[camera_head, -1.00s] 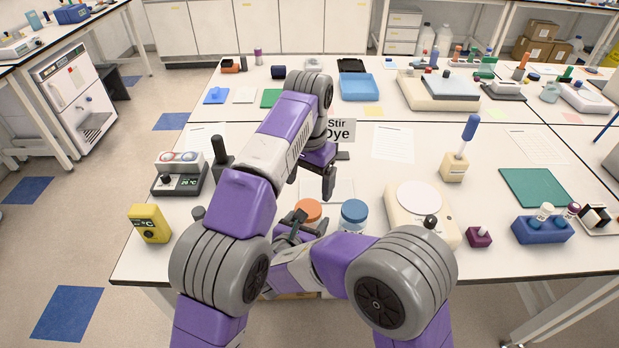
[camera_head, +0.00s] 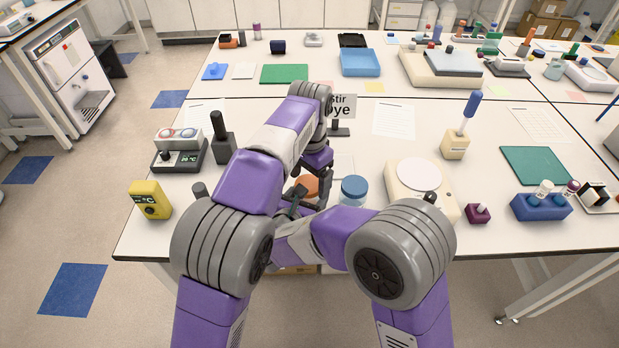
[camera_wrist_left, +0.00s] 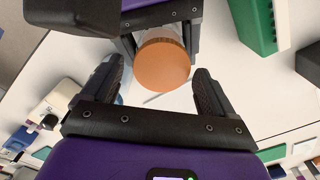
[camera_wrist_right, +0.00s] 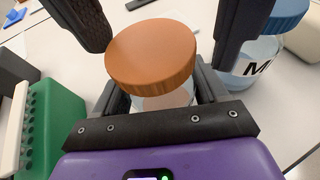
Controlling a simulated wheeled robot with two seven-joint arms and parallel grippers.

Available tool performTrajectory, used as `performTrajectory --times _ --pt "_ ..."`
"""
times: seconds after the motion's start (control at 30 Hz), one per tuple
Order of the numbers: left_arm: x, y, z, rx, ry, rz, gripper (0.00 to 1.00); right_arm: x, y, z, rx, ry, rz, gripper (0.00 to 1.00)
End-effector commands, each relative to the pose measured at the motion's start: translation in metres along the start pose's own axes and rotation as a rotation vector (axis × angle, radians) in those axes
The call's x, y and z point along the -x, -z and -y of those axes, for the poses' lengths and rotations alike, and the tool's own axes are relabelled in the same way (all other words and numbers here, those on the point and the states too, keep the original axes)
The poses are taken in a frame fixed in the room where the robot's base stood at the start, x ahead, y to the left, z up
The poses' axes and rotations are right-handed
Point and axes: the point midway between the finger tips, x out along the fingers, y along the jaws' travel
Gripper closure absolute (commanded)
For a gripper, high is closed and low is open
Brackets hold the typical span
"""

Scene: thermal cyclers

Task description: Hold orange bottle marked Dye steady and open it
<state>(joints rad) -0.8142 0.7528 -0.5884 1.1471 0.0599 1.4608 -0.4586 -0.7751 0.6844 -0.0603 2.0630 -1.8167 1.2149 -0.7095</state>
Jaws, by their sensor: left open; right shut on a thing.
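The bottle with the orange lid (camera_head: 305,187) stands near the table's front edge; its lid (camera_wrist_right: 152,55) is on. Its clear body (camera_wrist_right: 165,98) is between the fingers of my right gripper (camera_wrist_right: 160,92), which is shut on it; the right gripper also shows at the top of the left wrist view (camera_wrist_left: 158,38). No Dye marking is readable on the bottle. My left gripper (camera_head: 323,188) is open and comes down from above. In the left wrist view its fingertips (camera_wrist_left: 158,72) lie on either side of the lid, with gaps visible.
A blue-lidded bottle (camera_head: 354,190) stands close to the right of the orange one; its label begins with M (camera_wrist_right: 259,68). A cream stirrer plate (camera_head: 420,178) is farther right. A sign reading "Stir Dye" (camera_head: 343,106) stands behind my left arm, partly covered. A green rack (camera_wrist_right: 55,125) is nearby.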

Motion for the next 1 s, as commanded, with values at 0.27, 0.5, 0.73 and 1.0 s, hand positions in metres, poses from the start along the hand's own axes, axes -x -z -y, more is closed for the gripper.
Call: performTrajectory --times 0.27,0.5,0.73,1.0 --pt "-0.0053 0.0001 -0.0003 -0.001 0.0 -0.001 0.13 0.0 0.0003 -0.0002 0.0 -0.001 -0.001 1.0" --pt "-0.0052 0.0 -0.0002 0.0 0.0 0.0 0.36 0.0 0.0002 -0.0002 0.0 -0.001 -0.001 1.0" --pt "-0.0051 0.0001 -0.0011 -0.001 -0.002 0.0 0.7 -0.0001 0.0001 -0.0003 0.0 -0.001 -0.001 1.0" --pt "-0.005 0.0004 -0.0015 0.212 -0.004 0.001 0.7 -0.0002 0.0 -0.0005 0.001 -0.002 0.0 1.0"
